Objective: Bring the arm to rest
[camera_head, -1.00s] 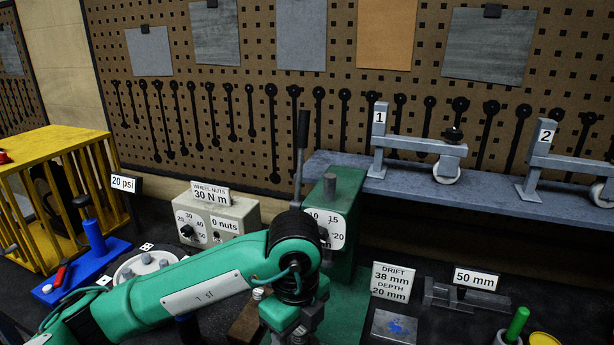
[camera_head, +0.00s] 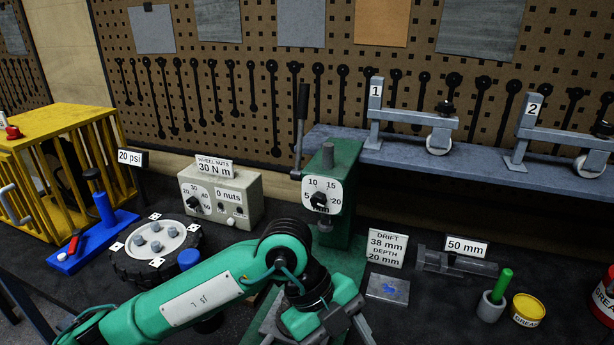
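My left arm, green with black joints, comes in from the bottom left and reaches to the bottom centre. Its gripper (camera_head: 345,325) points down at the bottom edge, in front of the green press (camera_head: 343,205). The fingers are partly cut off by the frame, so I cannot tell whether they are open or shut. No held object shows. My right gripper is not in view.
A wheel (camera_head: 165,242) and blue stand (camera_head: 95,240) lie left of my arm, with a yellow cage (camera_head: 60,118) behind. A nut box (camera_head: 222,197) stands behind the arm. A gauge block (camera_head: 455,262), green-handled pot (camera_head: 491,307) and grease tin (camera_head: 528,309) are right. Numbered jacks stand on a shelf (camera_head: 460,168).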

